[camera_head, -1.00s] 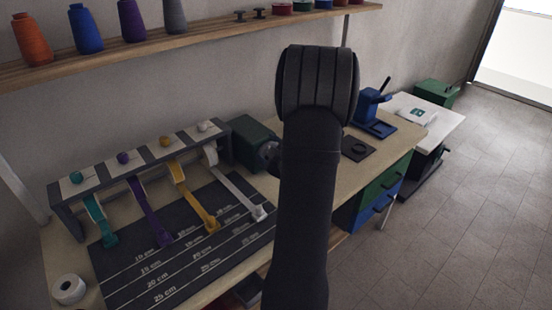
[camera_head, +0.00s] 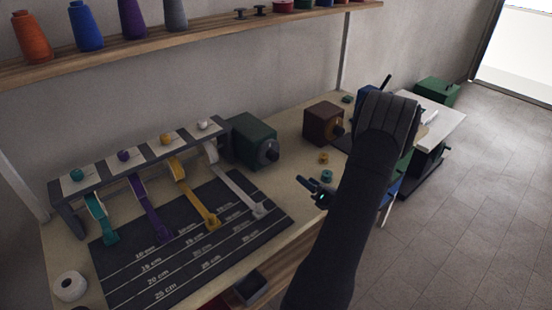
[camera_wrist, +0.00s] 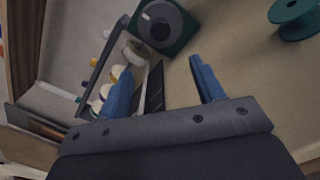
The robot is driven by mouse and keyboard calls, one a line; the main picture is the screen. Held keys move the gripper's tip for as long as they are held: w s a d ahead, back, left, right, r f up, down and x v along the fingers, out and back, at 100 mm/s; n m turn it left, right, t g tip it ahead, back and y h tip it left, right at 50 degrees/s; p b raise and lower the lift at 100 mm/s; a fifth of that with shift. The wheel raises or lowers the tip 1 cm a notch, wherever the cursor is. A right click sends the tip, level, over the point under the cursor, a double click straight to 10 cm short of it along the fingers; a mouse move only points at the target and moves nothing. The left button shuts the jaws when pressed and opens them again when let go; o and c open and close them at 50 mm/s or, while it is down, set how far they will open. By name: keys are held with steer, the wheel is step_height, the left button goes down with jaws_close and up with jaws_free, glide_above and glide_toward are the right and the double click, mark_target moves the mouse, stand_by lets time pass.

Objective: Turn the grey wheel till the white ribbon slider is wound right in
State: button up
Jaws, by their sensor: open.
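A dark grey wheel (camera_head: 268,151) sits on the front of a green box (camera_head: 246,138) right of the ribbon rack. The wheel also shows at the top of the wrist view (camera_wrist: 160,24). The white ribbon (camera_head: 232,181) hangs from the rack's right end and runs out over the measuring mat. Its white slider (camera_head: 258,210) lies at the ribbon's outer end, on the mat's right side. My gripper (camera_head: 306,184) is open and empty, right of and nearer than the wheel. In the wrist view its blue fingers (camera_wrist: 160,68) are spread apart, clear of the wheel.
Teal, purple and yellow ribbons lie left of the white one on the mat (camera_head: 130,268). A brown box (camera_head: 322,122) with a dark knob stands right of the green box. Small yellow and teal spools (camera_head: 327,176) lie near my gripper. A wooden shelf (camera_head: 210,29) hangs above.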

mark_target(276, 158)
steer(key=x, duration=1.7)
steer(key=shift+w+a+f, duration=0.1)
steer(key=shift+f, duration=0.05)
steer(key=c, duration=1)
